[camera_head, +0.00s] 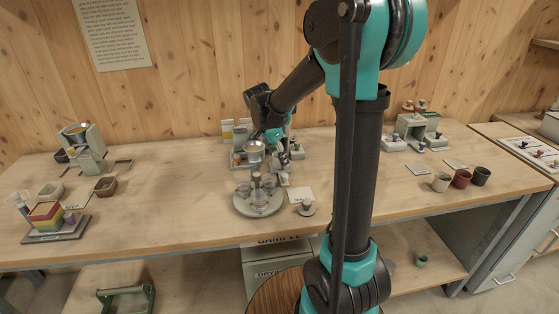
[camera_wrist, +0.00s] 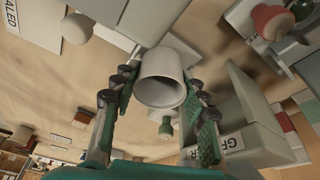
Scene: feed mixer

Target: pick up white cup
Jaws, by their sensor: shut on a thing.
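A white cup (camera_wrist: 166,62) is between the two fingers of my gripper (camera_wrist: 162,88) in the wrist view, its open mouth turned toward the camera. The fingers close on its sides, and it looks held. In the head view my gripper (camera_head: 281,147) is over the middle of the table, among the grey equipment. The cup is hard to make out there at this size.
A round grey stand (camera_head: 258,207) with clear cups is just in front of my gripper. A metal bowl (camera_head: 254,151) is close on its left. A cream cup (camera_head: 441,182), red cup (camera_head: 461,179) and dark cup (camera_head: 481,176) stand at the right.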

